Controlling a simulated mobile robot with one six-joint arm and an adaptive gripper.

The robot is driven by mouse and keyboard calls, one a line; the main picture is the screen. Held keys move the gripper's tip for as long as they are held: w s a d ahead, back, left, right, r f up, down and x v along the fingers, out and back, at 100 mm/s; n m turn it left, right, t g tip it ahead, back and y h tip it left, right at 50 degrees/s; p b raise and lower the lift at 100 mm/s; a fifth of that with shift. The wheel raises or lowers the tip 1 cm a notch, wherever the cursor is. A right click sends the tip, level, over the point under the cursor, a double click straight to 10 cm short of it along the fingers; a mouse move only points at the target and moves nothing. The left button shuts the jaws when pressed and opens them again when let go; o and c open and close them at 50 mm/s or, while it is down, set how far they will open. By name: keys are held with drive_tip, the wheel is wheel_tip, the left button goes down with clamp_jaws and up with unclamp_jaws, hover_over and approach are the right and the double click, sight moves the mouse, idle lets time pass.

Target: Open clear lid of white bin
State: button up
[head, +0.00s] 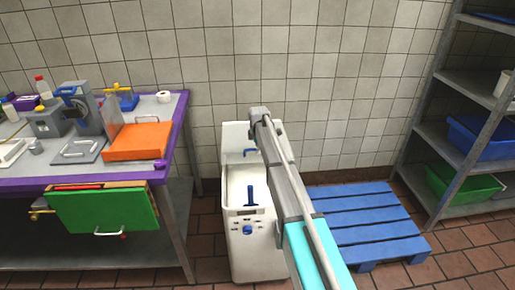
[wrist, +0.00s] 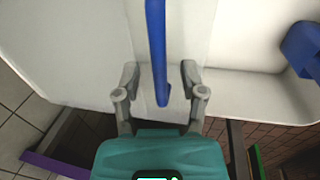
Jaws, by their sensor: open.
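The white bin (head: 240,245) stands on the floor between the bench and the pallet. It has a blue knob on its front, a blue upright piece (head: 249,195) in its opening and a small blue part (head: 249,152) near its raised back. The clear lid cannot be told apart from the white surfaces, so its position is unclear. In the wrist view, my gripper (wrist: 160,75) is open and empty, with a blue bar (wrist: 156,40) running between its fingers, apparently not clamped. White bin surfaces (wrist: 70,45) lie behind it. My arm hides the gripper in the head view.
A blue pallet (head: 365,225) lies on the floor right of the bin. A metal shelf rack (head: 440,125) with crates stands at far right. A tiled wall is close behind the bin.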

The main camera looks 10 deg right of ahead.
drive_tip(key=shift+s, duration=0.1)
drive_tip(key=s, duration=1.5)
wheel_tip(320, 180, up, 14)
drive_tip(key=s+p, duration=0.3)
drive_tip(key=p, duration=1.1)
drive_tip(key=s+d+m, duration=0.3)
drive_tip(key=s+m, duration=0.3)
drive_tip(key=s, duration=0.3)
drive_tip(key=shift+d+r+m+g, duration=0.15)
drive_tip(key=shift+m+g, duration=0.25)
drive_tip(key=s+d+m+g, duration=0.1)
drive_tip(key=s+d+m, duration=0.2)
drive_tip(key=s+m, duration=0.8)
drive_tip(key=s, duration=0.4)
drive_tip(key=shift+d, duration=0.35)
